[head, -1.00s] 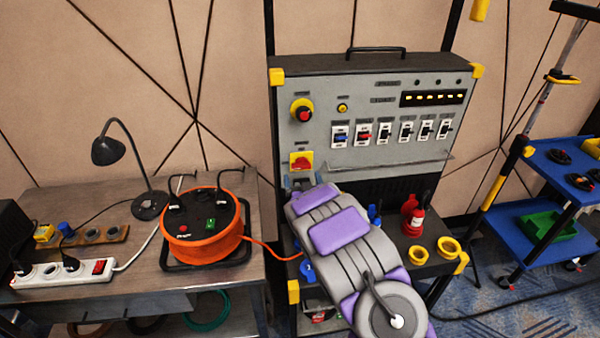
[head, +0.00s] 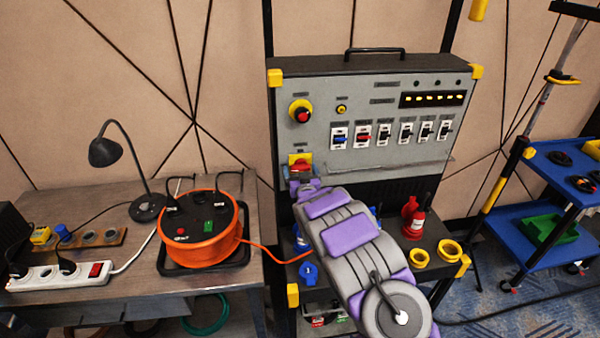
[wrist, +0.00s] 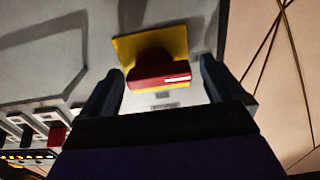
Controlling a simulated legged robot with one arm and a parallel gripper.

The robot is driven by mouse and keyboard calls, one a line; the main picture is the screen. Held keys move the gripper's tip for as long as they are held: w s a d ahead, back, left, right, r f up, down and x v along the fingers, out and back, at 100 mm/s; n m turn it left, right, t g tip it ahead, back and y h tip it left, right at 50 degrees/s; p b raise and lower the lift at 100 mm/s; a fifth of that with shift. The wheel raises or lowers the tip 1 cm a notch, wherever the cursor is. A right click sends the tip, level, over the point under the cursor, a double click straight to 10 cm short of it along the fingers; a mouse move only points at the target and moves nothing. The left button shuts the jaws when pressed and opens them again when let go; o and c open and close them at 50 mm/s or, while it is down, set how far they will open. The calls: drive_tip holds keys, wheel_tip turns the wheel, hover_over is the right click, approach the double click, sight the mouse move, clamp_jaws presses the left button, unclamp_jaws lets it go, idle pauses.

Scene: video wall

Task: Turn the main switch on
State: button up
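The main switch looks to be the red rotary knob on a yellow plate (head: 299,159), low on the left of the grey panel (head: 385,168). In the wrist view the red knob (wrist: 160,72) has a white mark on its front face and sits between my fingers. My gripper (wrist: 160,85) is open, one finger on each side of the knob, with gaps showing between the fingers and the knob. In the head view my gripper (head: 301,182) is at the switch and covers its lower part. I cannot tell how deep the fingers reach.
A red button on a yellow ring (head: 302,112) is above the switch. A row of breakers (head: 385,135) lies to the right. An orange cable reel (head: 203,240) is on the left table. A red extinguisher-like bottle (head: 414,220) stands on the shelf under the panel.

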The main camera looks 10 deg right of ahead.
drive_tip(key=shift+d, duration=0.2)
drive_tip(key=shift+c, duration=1.4)
drive_tip(key=shift+a, duration=0.15)
drive_tip(key=c, duration=0.6)
drive_tip(key=shift+c, duration=0.2)
